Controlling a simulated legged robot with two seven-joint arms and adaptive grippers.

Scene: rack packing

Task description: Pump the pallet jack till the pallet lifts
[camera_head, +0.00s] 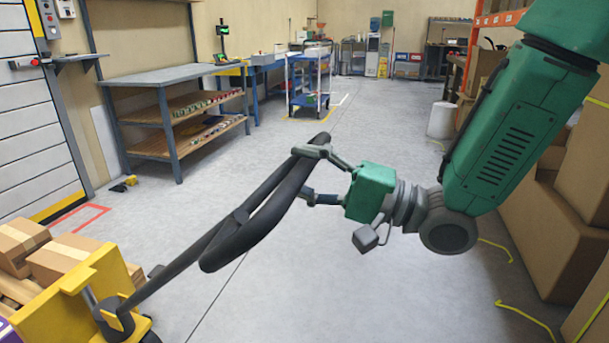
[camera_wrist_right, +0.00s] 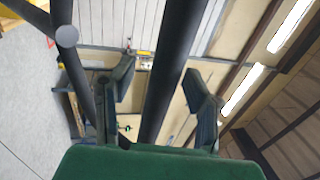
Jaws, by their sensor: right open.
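The yellow pallet jack (camera_head: 62,300) stands at the lower left of the head view, with its dark handle (camera_head: 222,250) slanting up to the right and ending in a long loop. My right gripper (camera_head: 308,172) is at the upper end of this loop. In the right wrist view, the open fingers of the right gripper (camera_wrist_right: 160,92) stand on either side of one bar of the handle (camera_wrist_right: 172,50), with a gap visible on the right. Cardboard boxes (camera_head: 66,259) are stacked behind the jack. My left gripper is not in view.
A grey workbench (camera_head: 175,75) with shelves stands along the left wall, and a blue-white cart (camera_head: 308,78) stands farther back. Large cardboard boxes (camera_head: 545,235) line the right side. The grey floor (camera_head: 330,270) between is clear.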

